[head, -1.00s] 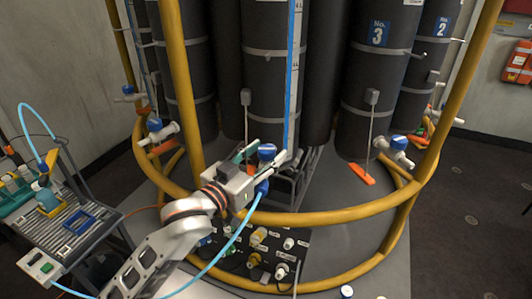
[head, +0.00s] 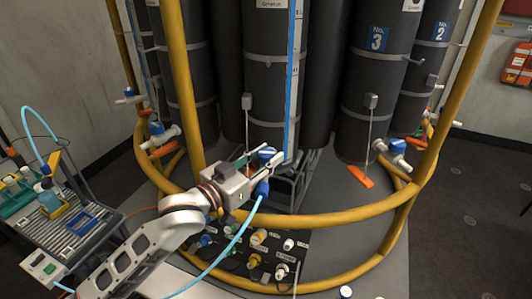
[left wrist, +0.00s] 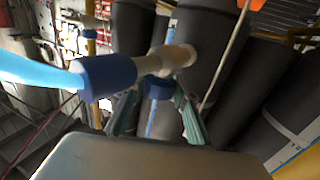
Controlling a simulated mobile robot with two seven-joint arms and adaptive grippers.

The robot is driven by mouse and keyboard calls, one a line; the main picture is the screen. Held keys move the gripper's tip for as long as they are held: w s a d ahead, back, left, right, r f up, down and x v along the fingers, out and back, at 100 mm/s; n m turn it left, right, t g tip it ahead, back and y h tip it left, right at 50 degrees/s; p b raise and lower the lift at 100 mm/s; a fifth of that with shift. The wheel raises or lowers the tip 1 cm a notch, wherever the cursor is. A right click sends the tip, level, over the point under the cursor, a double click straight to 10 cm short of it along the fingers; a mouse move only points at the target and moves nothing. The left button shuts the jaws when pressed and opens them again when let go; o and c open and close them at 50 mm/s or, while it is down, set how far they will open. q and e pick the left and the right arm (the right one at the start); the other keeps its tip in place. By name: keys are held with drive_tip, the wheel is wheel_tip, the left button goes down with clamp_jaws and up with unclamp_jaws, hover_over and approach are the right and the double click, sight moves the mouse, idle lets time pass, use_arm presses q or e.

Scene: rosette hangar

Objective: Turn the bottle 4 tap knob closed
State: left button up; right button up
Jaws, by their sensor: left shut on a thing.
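My left gripper (head: 264,164) reaches in from the lower left, in front of the middle dark bottle (head: 270,110). Its fingers are shut on the blue tap knob (head: 267,153), one finger on each side. In the left wrist view the knob (left wrist: 158,88) sits between the greenish fingers (left wrist: 158,117), below the pale tap body (left wrist: 168,61). A blue hose fitting (left wrist: 105,76) with a light-blue hose (left wrist: 30,70) is at the tap's outer end. The bottle's number is not readable. My right gripper is not in view.
A yellow rail ring (head: 310,219) and yellow posts (head: 183,90) stand close around the gripper. A connector panel (head: 265,263) lies below it. Bottle No. 3 (head: 372,95), with its own blue-knobbed tap (head: 397,147), is to the right. A cart (head: 70,232) stands at the left.

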use_arm(q)
drive_tip(key=shift+o, duration=0.2)
drive_tip(key=o, duration=1.1)
drive_tip(key=shift+s, duration=0.1)
drive_tip(key=shift+s+a, duration=0.2)
drive_tip(key=shift+a, duration=0.05)
drive_tip(key=v, duration=1.1)
drive_tip(key=shift+a, duration=0.15)
